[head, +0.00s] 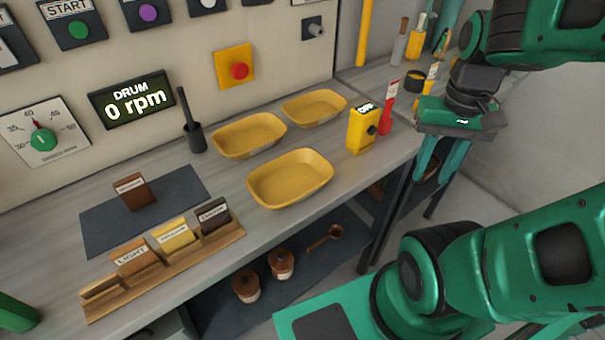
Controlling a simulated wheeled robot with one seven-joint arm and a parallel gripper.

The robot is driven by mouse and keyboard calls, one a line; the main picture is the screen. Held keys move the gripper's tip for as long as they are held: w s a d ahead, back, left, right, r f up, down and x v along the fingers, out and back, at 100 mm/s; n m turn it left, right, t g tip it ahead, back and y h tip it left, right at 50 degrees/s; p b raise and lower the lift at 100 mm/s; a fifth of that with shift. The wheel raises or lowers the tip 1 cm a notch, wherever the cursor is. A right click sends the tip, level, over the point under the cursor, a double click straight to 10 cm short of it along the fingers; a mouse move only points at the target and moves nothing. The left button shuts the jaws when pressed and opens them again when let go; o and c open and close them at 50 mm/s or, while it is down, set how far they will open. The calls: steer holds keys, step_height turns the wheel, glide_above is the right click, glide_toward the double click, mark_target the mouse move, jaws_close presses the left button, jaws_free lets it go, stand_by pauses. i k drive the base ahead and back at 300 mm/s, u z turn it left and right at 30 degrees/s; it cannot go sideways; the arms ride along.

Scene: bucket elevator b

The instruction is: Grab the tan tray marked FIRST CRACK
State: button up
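Several small labelled trays stand by a wooden rack on the counter. In the rack are an orange-brown tray whose label seems to read LIGHT (131,261), a yellow-tan tray (173,235) and a dark brown tray (213,216). A reddish-brown tray (134,192) stands alone on the dark mat behind. The labels are too small for me to read FIRST CRACK on any of them. My gripper (436,172) is at the right, past the counter's right end, fingers pointing down, apart and empty. It is far from the trays.
The wooden rack (165,272) has a low empty-looking left end. The dark mat (98,228) is mostly clear. Jars (246,286) sit on a lower shelf.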

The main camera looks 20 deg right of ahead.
mark_target(282, 182)
steer(key=z, duration=0.05)
steer(key=k, duration=2.05)
steer(key=u, duration=0.45)
steer(key=i, duration=1.5)
steer(key=u, duration=0.05)
